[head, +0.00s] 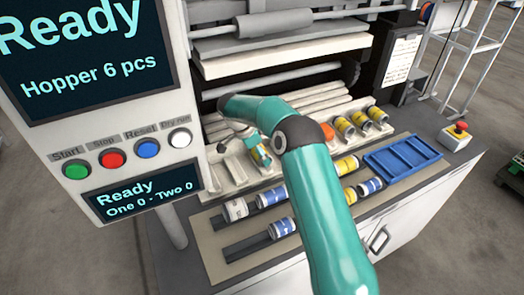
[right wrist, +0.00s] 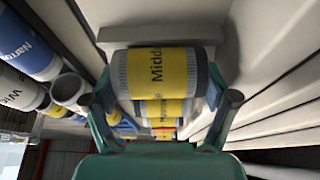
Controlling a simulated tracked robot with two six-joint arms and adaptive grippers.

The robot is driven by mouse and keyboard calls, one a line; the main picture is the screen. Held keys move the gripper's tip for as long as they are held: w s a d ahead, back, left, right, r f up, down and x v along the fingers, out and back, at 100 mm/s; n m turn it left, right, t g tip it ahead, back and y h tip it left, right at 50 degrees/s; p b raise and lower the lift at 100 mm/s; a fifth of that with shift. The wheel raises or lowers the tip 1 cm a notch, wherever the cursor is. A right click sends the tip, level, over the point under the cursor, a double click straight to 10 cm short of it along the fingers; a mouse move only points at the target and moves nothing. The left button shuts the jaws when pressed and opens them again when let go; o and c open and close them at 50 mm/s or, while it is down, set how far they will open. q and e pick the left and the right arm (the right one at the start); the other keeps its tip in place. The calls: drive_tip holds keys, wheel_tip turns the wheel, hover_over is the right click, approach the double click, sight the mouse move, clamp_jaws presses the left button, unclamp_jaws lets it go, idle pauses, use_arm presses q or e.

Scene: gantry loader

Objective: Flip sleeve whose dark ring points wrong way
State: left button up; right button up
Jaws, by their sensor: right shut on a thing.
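My right gripper (right wrist: 158,112) is shut on a yellow sleeve marked "Middle" (right wrist: 158,72), with a finger at each end. A dark band shows at the sleeve's right end in the right wrist view; the left end looks light grey. In the head view the held sleeve (head: 261,157) is small and partly hidden beside my teal arm, over the left part of the pale rack (head: 237,172). Several yellow-banded sleeves (head: 361,119) lie in the rack's right slots, with an orange piece (head: 327,131) beside them. Their ring directions are too small to tell. My left gripper is out of view.
White (head: 235,209), blue and yellow sleeves lie in dark slots on the front board. A blue tray (head: 403,158) and a red stop button (head: 460,127) stand at right. The control panel (head: 130,168) blocks the left. Pale rollers run behind the rack.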

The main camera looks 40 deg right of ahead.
drive_tip(key=o, duration=1.4)
drive_tip(key=shift+r, duration=0.1)
drive_tip(key=shift+o, duration=0.2)
drive_tip(key=d+p+v, duration=0.1)
drive_tip(key=p+v, duration=0.4)
drive_tip(key=v, duration=1.2)
drive_tip(key=shift+s+d+r, duration=0.3)
drive_tip(key=shift+d+r, duration=0.05)
drive_tip(key=shift+r, duration=0.25)
drive_tip(key=shift+f, duration=0.1)
